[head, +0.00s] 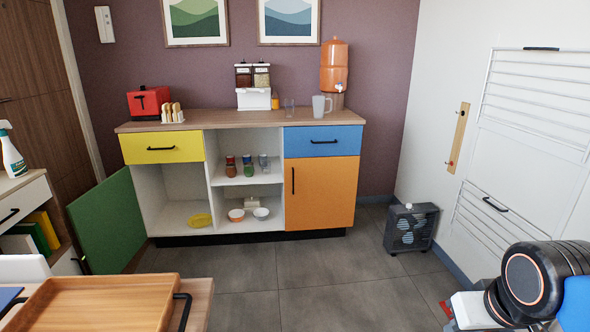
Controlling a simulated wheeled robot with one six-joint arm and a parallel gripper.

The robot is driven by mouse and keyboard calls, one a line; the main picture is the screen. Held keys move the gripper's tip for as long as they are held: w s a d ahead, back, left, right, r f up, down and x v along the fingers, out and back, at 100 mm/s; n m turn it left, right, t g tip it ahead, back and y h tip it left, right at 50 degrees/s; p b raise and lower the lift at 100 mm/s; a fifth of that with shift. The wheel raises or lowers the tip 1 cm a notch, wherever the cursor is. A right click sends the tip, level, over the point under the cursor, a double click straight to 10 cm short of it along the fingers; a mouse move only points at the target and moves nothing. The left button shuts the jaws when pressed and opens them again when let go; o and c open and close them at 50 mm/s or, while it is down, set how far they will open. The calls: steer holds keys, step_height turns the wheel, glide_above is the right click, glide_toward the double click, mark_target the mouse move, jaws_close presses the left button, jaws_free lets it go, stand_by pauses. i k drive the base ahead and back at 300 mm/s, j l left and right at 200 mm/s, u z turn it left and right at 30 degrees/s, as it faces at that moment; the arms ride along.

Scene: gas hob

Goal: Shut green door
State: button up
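The green door (106,222) stands wide open at the left side of the sideboard (240,118). It swings out to the left and toward the viewer, from the left edge of the open compartment under the yellow drawer (161,149). A dark handle shows by its near edge, partly hidden. Inside the compartment lies a yellow object (200,220) on the floor panel. My gripper is not in view; only part of my arm shows at the lower right.
A wooden tray (98,303) on a table fills the near left. A shelf unit (24,195) stands left of the door, close to it. The orange door (320,192) is shut. A dark fan box (410,228) stands by the right wall. The middle floor is clear.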

mark_target(107, 221)
steer(key=i, duration=1.75)
steer(key=i+u, duration=0.4)
steer(key=i+l+u, duration=0.15)
steer(key=u, duration=0.25)
steer(key=i+u, duration=0.1)
steer(key=u, duration=0.25)
steer(key=i+j+u, duration=0.1)
steer(key=u, duration=0.25)
steer(key=i+u, duration=0.1)
steer(key=u, duration=0.25)
steer(key=i+u, duration=0.3)
steer(key=i, duration=0.2)
steer(key=i+l+u, duration=0.25)
steer(key=i, duration=0.2)
steer(key=i+l+u, duration=0.3)
steer(key=i, duration=0.2)
steer(key=i+l, duration=0.15)
steer(key=i, duration=0.25)
